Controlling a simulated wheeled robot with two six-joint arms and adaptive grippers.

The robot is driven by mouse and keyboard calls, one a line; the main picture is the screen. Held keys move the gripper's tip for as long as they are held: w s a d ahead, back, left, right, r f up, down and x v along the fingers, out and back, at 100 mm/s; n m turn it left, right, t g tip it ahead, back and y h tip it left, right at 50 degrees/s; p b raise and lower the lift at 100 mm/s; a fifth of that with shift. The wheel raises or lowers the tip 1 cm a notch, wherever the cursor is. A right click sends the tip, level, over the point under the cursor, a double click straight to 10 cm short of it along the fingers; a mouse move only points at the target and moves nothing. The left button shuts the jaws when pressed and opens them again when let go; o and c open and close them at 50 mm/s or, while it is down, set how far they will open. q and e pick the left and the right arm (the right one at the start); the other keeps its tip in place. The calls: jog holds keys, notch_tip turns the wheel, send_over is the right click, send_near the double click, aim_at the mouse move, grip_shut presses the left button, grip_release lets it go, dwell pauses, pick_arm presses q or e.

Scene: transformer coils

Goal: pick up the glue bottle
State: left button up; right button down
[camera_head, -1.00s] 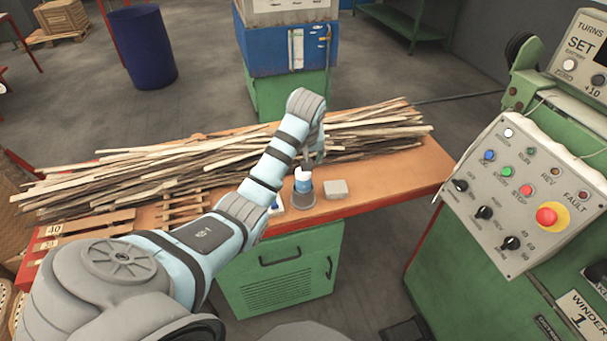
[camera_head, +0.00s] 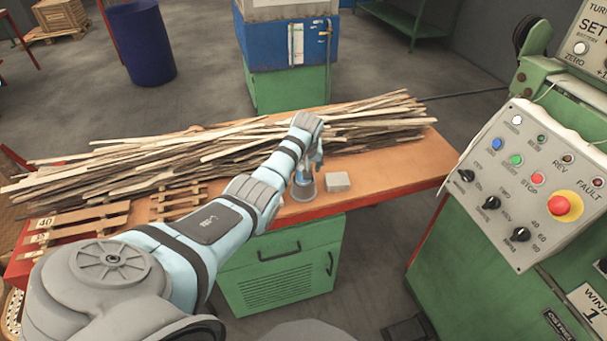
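The glue bottle (camera_head: 303,178) appears as a small blue-and-white shape low in a grey round holder (camera_head: 303,190) near the front edge of the bench. My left gripper (camera_head: 308,167) points down right over it, and its fingers hide the bottle's upper part. The fingers are too small and too overlapped to tell whether they are open or closed on the bottle. My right gripper is not in view.
A small grey block (camera_head: 338,182) lies just right of the holder. A long pile of wooden strips (camera_head: 200,155) lies behind it across the bench (camera_head: 400,170). A green machine with a control panel (camera_head: 535,185) stands at the right.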

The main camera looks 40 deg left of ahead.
pick_arm(q)
jog(key=c, duration=1.1)
jog(key=shift+r, duration=0.55)
jog(key=shift+c, duration=0.2)
notch_tip(320, 180, up, 26)
jog(key=p, duration=1.2)
jog(key=shift+r, duration=0.25)
